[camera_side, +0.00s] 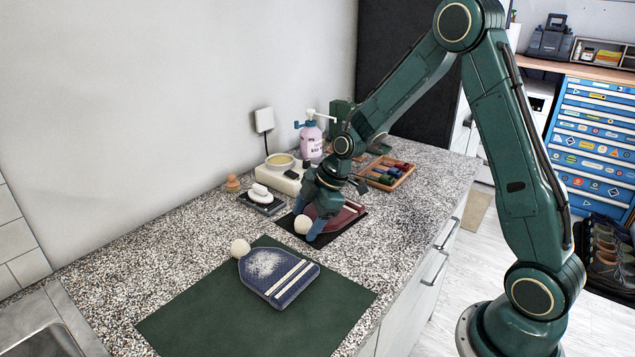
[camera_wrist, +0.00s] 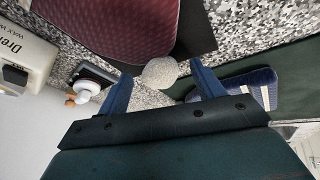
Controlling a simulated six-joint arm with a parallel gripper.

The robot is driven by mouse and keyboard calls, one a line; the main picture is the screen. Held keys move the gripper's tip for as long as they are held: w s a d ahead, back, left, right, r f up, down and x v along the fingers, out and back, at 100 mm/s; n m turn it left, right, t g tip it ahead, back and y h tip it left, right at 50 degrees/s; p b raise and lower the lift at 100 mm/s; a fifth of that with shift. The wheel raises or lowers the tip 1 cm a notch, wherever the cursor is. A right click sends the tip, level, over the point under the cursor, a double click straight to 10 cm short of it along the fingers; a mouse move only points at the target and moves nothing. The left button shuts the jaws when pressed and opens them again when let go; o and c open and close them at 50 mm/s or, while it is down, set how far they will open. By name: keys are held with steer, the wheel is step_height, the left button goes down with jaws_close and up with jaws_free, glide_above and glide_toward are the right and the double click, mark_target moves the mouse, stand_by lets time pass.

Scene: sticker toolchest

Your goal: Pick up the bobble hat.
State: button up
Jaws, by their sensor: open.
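Two bobble hats lie flat on the counter. A maroon bobble hat (camera_side: 340,215) with a cream pompom (camera_side: 303,224) lies on a black mat (camera_side: 322,239). A navy bobble hat (camera_side: 279,276) with pale stripes and its own cream pompom lies on a green mat (camera_side: 200,318). My gripper (camera_side: 309,219) is low over the maroon hat's pompom end, with its blue fingers apart. In the wrist view, the maroon hat (camera_wrist: 115,22) shows at the top, and its pompom (camera_wrist: 160,72) appears between my open fingertips (camera_wrist: 163,78). I cannot tell whether they touch it.
A black tray with a white object (camera_side: 260,199), a wax warmer (camera_side: 283,174) and a pink pump bottle (camera_side: 311,140) stand behind my gripper. A wooden tray of colored items (camera_side: 386,173) lies beyond the maroon hat. Speckled counter is clear at the left.

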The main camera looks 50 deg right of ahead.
steer(key=c, duration=1.1)
steer(key=shift+r, duration=0.1)
step_height(320, 180, up, 20)
steer(key=shift+f, duration=0.1)
stand_by(0.7)
